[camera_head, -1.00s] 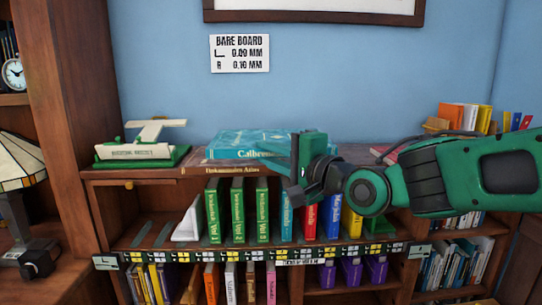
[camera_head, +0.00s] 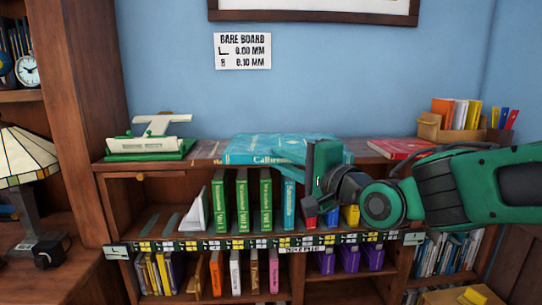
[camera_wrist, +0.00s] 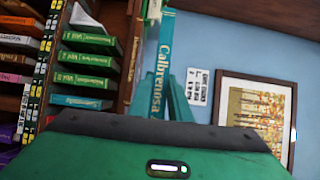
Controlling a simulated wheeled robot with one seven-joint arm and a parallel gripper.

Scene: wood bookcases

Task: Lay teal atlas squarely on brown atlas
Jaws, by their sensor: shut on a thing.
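The teal atlas (camera_head: 250,158) lies flat on top of the low bookcase in the head view, its "Calbrenosa" spine facing me. The brown atlas (camera_head: 208,150) shows only as a strip left of the teal atlas; most of it is hidden. I cannot tell how far the teal atlas rests on it or overhangs its edges. My gripper (camera_head: 293,152) is shut on the teal atlas at the right part of its spine side. In the wrist view the teal spine (camera_wrist: 163,62) runs up from between my fingers (camera_wrist: 174,101).
A green and white machine (camera_head: 150,142) stands left on the bookcase top. A red book (camera_head: 400,148) and a bin of books (camera_head: 430,128) are at right. A wall rises behind.

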